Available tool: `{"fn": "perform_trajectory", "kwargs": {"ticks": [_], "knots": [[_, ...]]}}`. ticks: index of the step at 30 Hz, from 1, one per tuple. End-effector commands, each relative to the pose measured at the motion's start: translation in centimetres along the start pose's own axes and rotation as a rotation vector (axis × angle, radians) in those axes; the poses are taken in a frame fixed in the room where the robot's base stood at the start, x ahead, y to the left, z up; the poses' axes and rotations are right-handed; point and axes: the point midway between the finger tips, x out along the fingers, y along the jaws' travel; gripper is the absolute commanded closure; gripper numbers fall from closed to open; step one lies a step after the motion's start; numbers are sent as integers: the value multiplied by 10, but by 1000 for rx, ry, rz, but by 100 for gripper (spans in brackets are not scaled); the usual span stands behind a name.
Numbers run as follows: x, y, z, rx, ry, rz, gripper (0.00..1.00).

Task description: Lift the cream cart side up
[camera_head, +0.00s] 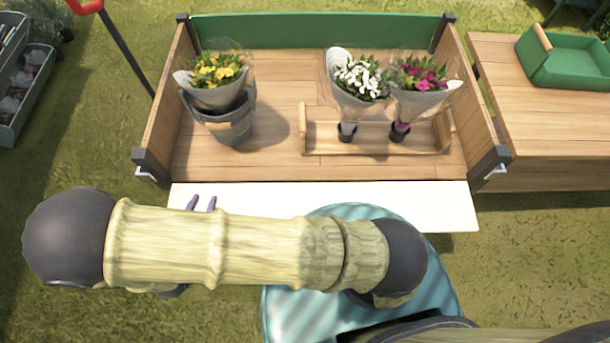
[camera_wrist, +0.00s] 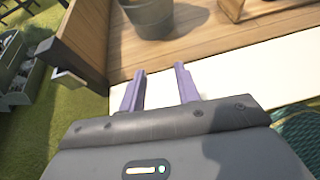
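The cream cart side (camera_head: 420,204) is folded down at the front of the wooden cart and lies about flat, level with the cart floor (camera_head: 270,160). It also shows in the wrist view (camera_wrist: 235,78), running off to the right. My gripper (camera_head: 202,203) is at the left part of the cream side. In the wrist view my gripper's two purple fingers (camera_wrist: 160,80) are spread apart, with the cream panel's left part between and behind them. Nothing is held. My arm hides part of the panel's front edge in the head view.
In the cart stand a grey bucket (camera_head: 232,124) with yellow flowers and a wooden carrier (camera_head: 370,146) with white and pink bouquets. Dark corner posts with latches (camera_head: 152,167) flank the opening. A wooden table (camera_head: 550,120) with a green tray (camera_head: 570,62) is at right.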

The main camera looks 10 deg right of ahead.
Motion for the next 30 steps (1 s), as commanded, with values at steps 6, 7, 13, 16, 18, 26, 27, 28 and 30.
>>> {"fn": "perform_trajectory", "kwargs": {"ticks": [6,7,13,16,18,26,27,28,30], "knots": [[40,-66,58,290,117,-350,68],[43,-76,64,340,136,-401,68],[54,-142,100,694,251,-718,68],[54,-169,114,890,299,-855,68],[53,-186,124,1033,327,-941,68],[46,-234,158,1618,381,-1191,68],[46,-240,164,1713,381,-1216,68],[46,-244,169,1787,379,-1233,68],[45,-255,181,1960,367,-1265,68]]}}
